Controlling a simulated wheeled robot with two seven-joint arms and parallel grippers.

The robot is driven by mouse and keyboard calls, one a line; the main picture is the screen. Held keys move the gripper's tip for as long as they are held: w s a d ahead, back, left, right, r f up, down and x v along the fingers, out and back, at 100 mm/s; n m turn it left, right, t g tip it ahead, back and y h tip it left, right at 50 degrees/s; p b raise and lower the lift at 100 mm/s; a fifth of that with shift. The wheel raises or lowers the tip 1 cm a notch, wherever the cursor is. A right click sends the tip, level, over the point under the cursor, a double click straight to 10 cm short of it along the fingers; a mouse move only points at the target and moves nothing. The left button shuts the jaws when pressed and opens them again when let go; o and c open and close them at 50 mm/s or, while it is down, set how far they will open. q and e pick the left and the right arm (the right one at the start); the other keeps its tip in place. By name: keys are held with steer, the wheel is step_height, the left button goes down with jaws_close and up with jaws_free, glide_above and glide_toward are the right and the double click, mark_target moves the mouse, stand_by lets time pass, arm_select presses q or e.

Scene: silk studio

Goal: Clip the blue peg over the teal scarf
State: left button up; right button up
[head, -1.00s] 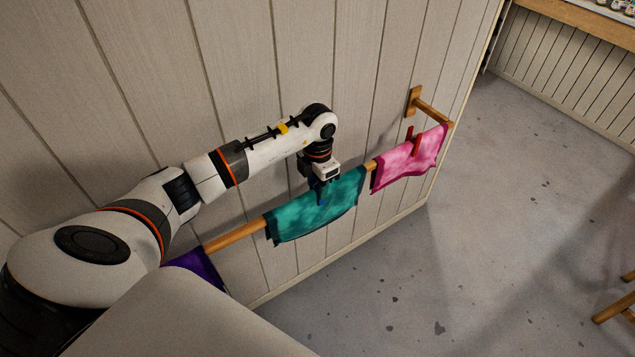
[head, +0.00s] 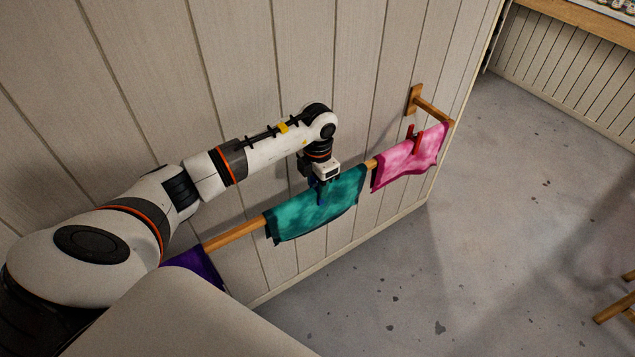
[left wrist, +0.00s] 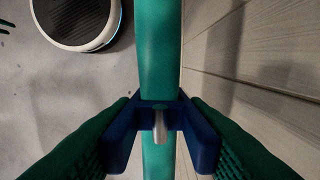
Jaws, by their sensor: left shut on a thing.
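The teal scarf (head: 296,216) hangs over the wooden rail in the middle of the head view. It also runs as a band down the left wrist view (left wrist: 160,50). My left gripper (head: 322,192) is at the top of this scarf, pointing down. In the left wrist view its green ridged fingers (left wrist: 160,118) are shut on the blue peg (left wrist: 203,140). The peg's two legs lie on either side of the scarf-covered rail, with its metal spring above the middle. I cannot tell whether the legs touch the cloth. My right gripper is not in view.
A pink scarf (head: 395,168) hangs farther right on the rail, with a red peg (head: 418,143) on it. A purple scarf (head: 200,265) hangs at the left, partly hidden by my arm. The rail (head: 236,236) runs close along the panelled wall (head: 250,60).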

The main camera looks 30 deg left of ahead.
arm_select(q)
steer(key=o, duration=1)
steer(key=shift+o, duration=0.2)
step_height(320, 180, up, 12)
steer(key=b, duration=0.2)
